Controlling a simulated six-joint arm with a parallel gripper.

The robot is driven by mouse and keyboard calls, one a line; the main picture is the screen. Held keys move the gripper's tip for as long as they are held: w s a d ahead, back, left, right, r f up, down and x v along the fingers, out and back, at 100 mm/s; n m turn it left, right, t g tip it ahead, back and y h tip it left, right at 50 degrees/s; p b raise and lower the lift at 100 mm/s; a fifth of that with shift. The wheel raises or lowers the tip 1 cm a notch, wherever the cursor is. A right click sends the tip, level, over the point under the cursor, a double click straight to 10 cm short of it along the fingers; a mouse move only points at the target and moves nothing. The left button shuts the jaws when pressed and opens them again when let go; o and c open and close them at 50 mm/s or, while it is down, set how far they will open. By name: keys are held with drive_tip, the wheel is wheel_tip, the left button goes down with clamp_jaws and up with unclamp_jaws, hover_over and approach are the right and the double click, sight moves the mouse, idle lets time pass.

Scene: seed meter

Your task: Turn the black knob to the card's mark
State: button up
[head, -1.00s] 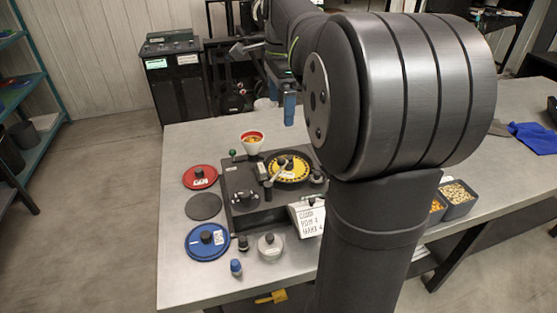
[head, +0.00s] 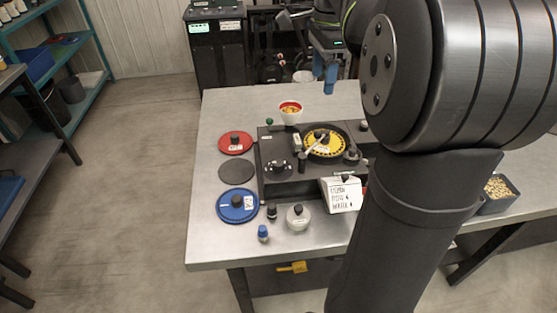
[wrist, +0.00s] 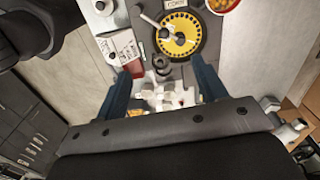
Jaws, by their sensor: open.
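The seed meter's dark base (head: 267,148) stands on the table with a yellow seed disc (head: 325,145) on top. A black knob (head: 279,166) with pale marks around it sits at the base's near left. Another black knob (head: 351,155) stands right of the disc; it also shows in the wrist view (wrist: 161,63). The white card (head: 342,195) with handwriting, too small to read surely, leans at the base's front; it shows in the wrist view too (wrist: 120,46). My gripper (wrist: 163,72) is open and empty, its blue fingers above and apart from the meter.
A silver-grey knobbed part (head: 299,217) and a small blue-topped piece (head: 263,233) stand in front.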

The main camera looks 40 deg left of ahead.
drive_tip(key=shift+s+a+f+n, duration=0.1)
drive_tip(key=shift+s+a+n, duration=0.2)
drive_tip(key=shift+n, duration=0.5)
drive_tip(key=shift+c, duration=1.1)
drive_tip(key=n, duration=2.7)
hover_over(278, 162)
wheel_tip(278, 162, down, 5)
wheel_tip(278, 162, down, 17)
drive_tip(key=shift+r, duration=0.15)
drive_tip(key=c, duration=1)
